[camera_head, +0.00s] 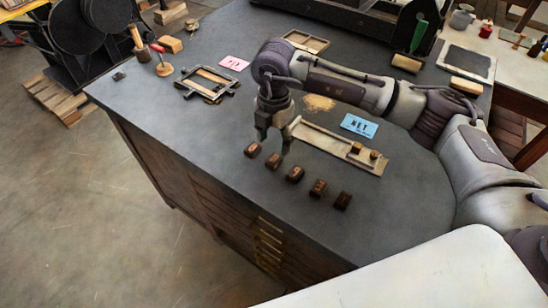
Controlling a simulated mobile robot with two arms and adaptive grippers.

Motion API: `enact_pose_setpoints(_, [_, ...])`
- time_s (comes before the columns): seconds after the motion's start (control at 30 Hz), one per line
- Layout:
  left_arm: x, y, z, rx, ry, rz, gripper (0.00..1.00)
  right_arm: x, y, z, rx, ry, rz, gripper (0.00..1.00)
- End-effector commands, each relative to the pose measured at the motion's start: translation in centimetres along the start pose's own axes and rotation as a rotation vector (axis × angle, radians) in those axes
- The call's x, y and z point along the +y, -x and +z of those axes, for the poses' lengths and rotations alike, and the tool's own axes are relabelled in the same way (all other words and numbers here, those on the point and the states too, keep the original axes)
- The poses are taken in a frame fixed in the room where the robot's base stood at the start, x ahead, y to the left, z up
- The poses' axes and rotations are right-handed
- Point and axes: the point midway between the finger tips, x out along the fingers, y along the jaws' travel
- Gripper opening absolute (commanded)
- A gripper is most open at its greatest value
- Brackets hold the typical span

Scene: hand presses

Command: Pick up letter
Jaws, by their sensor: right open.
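Several small dark wooden letter blocks stand in a slanting row on the dark worktop, among them the leftmost block (252,150), the second block (273,162), the middle block (295,174), a fourth (317,188) and the rightmost (342,200). My right gripper (275,145) points down, open, with its fingers over the left end of the row, close to the first two blocks. No block shows between the fingers. A pale flat tray (327,146) lies behind the row with two small blocks (355,147) (374,155) at its right end. My left gripper is out of view.
A blue card (359,125) reading "NET" lies behind the tray. A pink card (234,63), a dark frame (207,83) and wooden-handled tools (162,64) lie farther back. The worktop (190,130) left of the row is clear. A white surface (430,275) fills the lower right.

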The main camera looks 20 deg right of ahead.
Motion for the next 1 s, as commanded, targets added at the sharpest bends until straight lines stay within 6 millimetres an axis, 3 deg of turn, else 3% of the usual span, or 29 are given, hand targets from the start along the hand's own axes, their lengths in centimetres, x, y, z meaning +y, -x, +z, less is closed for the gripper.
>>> enact_pose_setpoints(0.27, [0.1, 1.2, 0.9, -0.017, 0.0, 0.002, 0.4, 0.0, -2.1, 0.0, 0.0, 0.0, -0.003, 0.6])
enact_pose_setpoints(0.5, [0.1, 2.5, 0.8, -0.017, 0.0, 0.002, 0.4, 0.0, -5.6, 0.0, 0.0, 0.0, -0.002, 0.6])
enact_pose_setpoints(0.8, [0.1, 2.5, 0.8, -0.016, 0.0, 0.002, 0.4, 0.1, -6.4, 0.0, -0.001, 0.002, 0.001, 0.6])
enact_pose_setpoints(1.0, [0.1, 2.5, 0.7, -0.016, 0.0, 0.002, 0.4, 0.1, -6.4, 0.0, -0.001, 0.002, 0.001, 0.29])
